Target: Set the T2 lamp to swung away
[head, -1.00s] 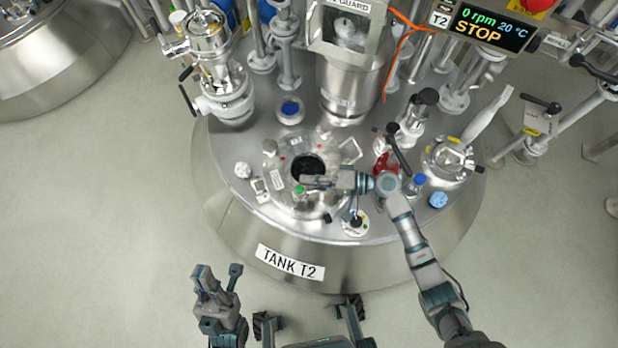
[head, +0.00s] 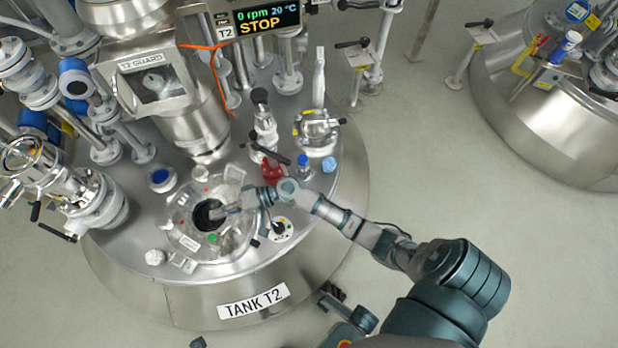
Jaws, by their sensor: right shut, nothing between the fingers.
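Tank T2 (head: 253,300) fills the middle of the head view, with its name label on the front wall. A round lid (head: 180,240) with clamps sits on its top, with a dark round opening (head: 208,222) in the middle. I cannot pick out the T2 lamp for certain among the fittings. My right gripper (head: 220,212) is shut and empty, its fingers over the edge of the dark opening. Whether it touches the lid I cannot tell. Only a small dark tip shows at the bottom edge, perhaps my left gripper (head: 198,343).
The T2 guard (head: 150,82) stands behind the lid, with an orange cable beside it. A display (head: 265,20) reads 0 rpm, 20 °C, STOP. A red fitting (head: 272,170), a blue-capped bottle (head: 303,165) and valves stand right of the lid.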

